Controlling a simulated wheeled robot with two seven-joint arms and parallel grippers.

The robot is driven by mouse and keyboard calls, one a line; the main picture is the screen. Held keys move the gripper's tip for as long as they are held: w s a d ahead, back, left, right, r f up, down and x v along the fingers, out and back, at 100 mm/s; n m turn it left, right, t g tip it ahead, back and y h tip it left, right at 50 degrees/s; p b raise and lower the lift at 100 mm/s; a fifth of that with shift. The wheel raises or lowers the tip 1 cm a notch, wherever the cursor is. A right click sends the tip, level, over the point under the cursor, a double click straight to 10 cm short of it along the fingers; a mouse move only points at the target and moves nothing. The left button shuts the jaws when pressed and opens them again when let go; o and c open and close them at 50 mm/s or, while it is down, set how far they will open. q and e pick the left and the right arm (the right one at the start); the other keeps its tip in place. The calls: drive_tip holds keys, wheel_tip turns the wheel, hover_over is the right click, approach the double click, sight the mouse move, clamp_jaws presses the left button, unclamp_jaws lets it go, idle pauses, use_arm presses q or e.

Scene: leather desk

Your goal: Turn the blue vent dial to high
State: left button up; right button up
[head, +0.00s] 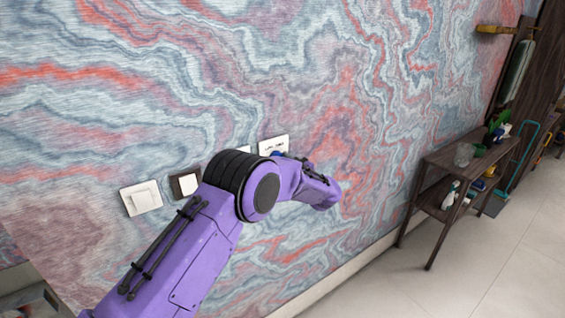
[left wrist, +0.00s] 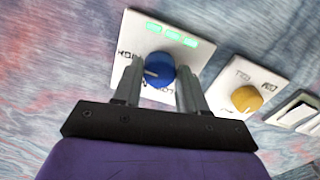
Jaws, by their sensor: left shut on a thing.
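The blue vent dial (left wrist: 158,84) sits on a white wall plate (left wrist: 130,45) in the left wrist view. My left gripper (left wrist: 160,72) has a finger on each side of it and is shut on it. The dial's white mark points left, toward lettering that looks like HIGH. Other lettering, partly hidden by a finger, is below right. Three green bars are lit along the plate's top. In the head view the plate (head: 273,145) shows above my purple arm, with a sliver of blue below it; my left gripper is hidden there. My right gripper is not in view.
In the left wrist view, a plate with a yellow knob (left wrist: 246,98) and a white switch (left wrist: 297,112) are to the right. In the head view, other switch plates (head: 141,198) line the marbled wall. A dark wooden shelf (head: 468,152) with small items stands at right. Floor is clear.

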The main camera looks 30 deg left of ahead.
use_arm(q)
drive_tip(key=shift+f, duration=0.2)
drive_tip(key=o, duration=1.1)
drive_tip(key=shift+r, duration=0.1)
drive_tip(key=shift+c, duration=0.2)
drive_tip(key=shift+d, duration=0.1)
drive_tip(key=b+v, duration=0.4)
drive_tip(key=v, duration=0.6)
drive_tip(key=shift+s+d, duration=0.1)
drive_tip(key=shift+d, duration=0.1)
